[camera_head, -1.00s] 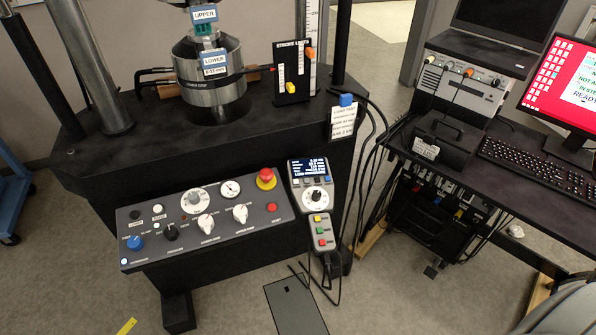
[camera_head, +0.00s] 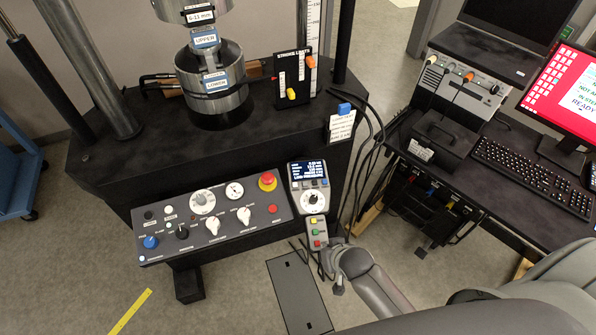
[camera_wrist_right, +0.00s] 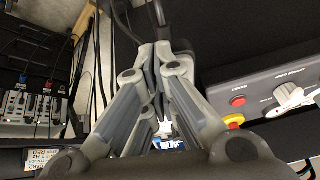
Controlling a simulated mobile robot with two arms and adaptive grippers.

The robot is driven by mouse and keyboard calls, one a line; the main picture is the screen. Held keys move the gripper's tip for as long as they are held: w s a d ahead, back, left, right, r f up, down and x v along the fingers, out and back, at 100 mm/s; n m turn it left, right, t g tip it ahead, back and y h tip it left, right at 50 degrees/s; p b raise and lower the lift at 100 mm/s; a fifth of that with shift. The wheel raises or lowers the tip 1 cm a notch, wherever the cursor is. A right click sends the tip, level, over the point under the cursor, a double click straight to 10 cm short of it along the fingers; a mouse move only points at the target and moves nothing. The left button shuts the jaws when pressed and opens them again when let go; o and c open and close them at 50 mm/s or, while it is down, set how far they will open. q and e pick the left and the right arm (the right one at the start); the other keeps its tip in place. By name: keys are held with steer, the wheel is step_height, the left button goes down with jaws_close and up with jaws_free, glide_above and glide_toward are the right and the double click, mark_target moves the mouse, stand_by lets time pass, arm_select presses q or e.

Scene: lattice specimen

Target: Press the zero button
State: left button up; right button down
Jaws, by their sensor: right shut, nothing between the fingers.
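The zero button's label is too small to read, so I cannot tell which button it is. The handset (camera_head: 309,182) with a lit screen and black knob stands right of the sloped control panel (camera_head: 255,222). In the right wrist view, my gripper's closed fingers (camera_wrist_right: 165,55) point toward dark cables. My left gripper is not in view.
The panel carries a red emergency stop (camera_head: 267,181), a red button (camera_head: 272,209), a blue knob (camera_head: 150,242) and white knobs. Black cables (camera_head: 362,170) hang between the test frame and the side desk (camera_head: 540,190). A dark floor plate (camera_head: 299,290) lies below.

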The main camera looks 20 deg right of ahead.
mark_target(295, 185)
steer(key=w+a+r+m+t+y+p, duration=0.1)
steer(key=w+r+m+t+p, duration=0.4)
steer(key=w+r, duration=1.1)
steer(key=w+m+t, duration=0.1)
steer(key=w, duration=0.2)
steer(key=shift+w, duration=0.4)
steer(key=shift+f, duration=0.15)
steer(key=f+b, duration=0.2)
steer(key=w+f+b, duration=0.1)
steer(key=f+b, duration=0.2)
steer(key=w+f+b, duration=0.1)
steer(key=f+b, duration=0.1)
steer(key=f, duration=0.1)
steer(key=shift+w+a+f, duration=0.1)
steer(key=shift+f, duration=0.1)
steer(key=shift+w+f+b, duration=0.15)
steer(key=shift+f+b, duration=0.2)
steer(key=shift+b, duration=0.05)
